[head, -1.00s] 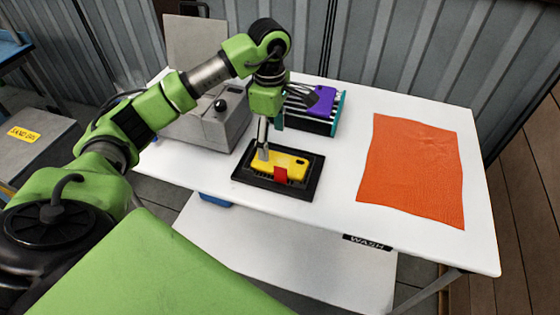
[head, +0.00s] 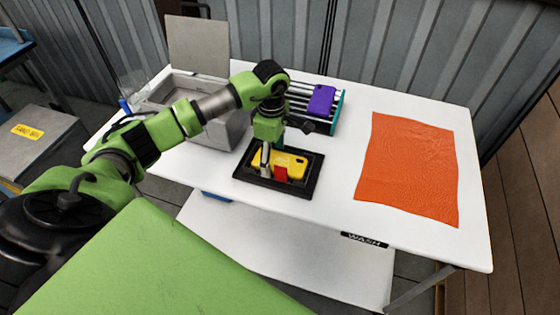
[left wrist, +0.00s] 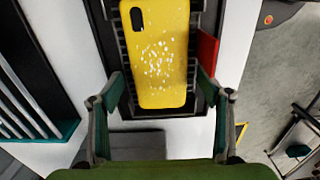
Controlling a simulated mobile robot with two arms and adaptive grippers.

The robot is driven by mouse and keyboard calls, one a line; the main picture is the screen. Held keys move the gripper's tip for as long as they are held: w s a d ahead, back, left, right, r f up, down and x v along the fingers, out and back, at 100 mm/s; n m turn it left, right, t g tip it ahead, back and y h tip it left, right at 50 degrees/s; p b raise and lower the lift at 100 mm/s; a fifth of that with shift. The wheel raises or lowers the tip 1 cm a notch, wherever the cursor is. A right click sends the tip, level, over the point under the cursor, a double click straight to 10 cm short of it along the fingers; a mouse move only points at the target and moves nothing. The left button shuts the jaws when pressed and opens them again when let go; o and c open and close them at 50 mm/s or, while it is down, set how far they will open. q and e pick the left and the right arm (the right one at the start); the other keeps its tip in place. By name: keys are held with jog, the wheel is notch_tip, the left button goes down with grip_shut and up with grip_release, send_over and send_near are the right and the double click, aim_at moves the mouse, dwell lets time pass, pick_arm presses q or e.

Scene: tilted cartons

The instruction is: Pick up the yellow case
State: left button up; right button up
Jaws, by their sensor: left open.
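The yellow case (head: 292,160) sits in a black tray (head: 302,191) near the table's front edge, beside a red tab (head: 281,173). My left gripper (head: 267,163) is open and low over the case, pointing down. In the left wrist view the case (left wrist: 160,50) lies lengthwise, with white specks on its face and a dark camera cutout at its far end. The fingers of the gripper (left wrist: 160,82) stand on either side of it, with gaps; whether they reach down to its level I cannot tell. My right gripper is out of view.
A striped rack (head: 336,118) holding a purple case (head: 321,100) stands behind the tray. A grey box (head: 222,133) with a raised lid is at the back left. An orange cloth (head: 408,170) lies flat on the right. White table (head: 345,165) is clear between tray and cloth.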

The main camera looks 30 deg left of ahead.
pick_arm(q)
jog(key=shift+f+b, duration=0.25)
jog(key=shift+b, duration=0.1)
dwell(0.5)
jog(key=c, duration=1.1)
